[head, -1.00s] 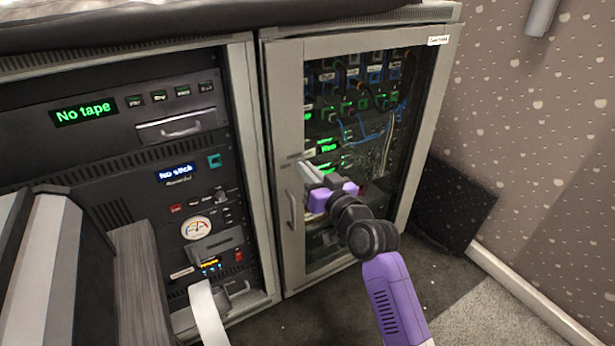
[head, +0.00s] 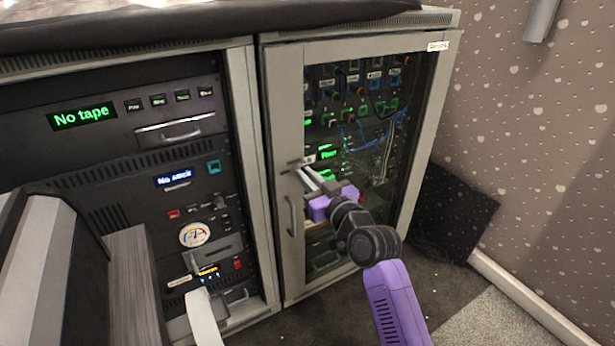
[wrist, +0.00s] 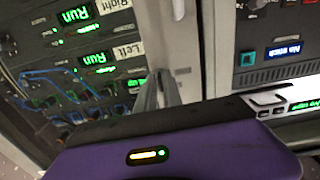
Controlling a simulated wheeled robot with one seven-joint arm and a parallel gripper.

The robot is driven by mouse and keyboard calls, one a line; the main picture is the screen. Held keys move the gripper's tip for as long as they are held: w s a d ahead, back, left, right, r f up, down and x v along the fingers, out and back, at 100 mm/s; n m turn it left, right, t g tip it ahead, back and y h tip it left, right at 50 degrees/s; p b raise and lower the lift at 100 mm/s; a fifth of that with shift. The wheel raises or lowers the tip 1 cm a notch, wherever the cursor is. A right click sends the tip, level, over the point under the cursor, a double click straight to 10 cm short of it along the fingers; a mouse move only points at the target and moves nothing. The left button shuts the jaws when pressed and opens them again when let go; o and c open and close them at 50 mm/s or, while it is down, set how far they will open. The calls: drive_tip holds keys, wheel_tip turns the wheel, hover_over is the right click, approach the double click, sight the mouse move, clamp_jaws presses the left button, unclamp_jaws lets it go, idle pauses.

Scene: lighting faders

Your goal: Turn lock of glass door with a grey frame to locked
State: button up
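The glass door with a grey frame (head: 284,110) is closed on the right-hand cabinet. A bar handle (head: 291,214) is on the door's left upright. A small lock area (head: 291,165) lies above the handle, with its detail too small to read and partly hidden by the fingertips. My gripper (head: 304,173) points at this upright, its tips at or very near the lock. In the wrist view the two grey fingers (wrist: 163,90) lie close together. I cannot tell whether they grip anything.
A left-hand rack (head: 100,150) holds "No tape" and "No stick" displays. Lit equipment and blue cables (head: 350,135) sit behind the glass. A dark panel (head: 452,210) leans by the patterned wall (head: 540,150) on the right. Carpet in front is clear.

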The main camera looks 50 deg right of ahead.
drive_tip(key=shift+o, duration=1.1)
drive_tip(key=shift+s, duration=0.1)
drive_tip(key=p+v, duration=0.2)
drive_tip(key=v, duration=0.5)
drive_tip(key=shift+s, duration=0.35)
drive_tip(key=shift+a+r, duration=0.1)
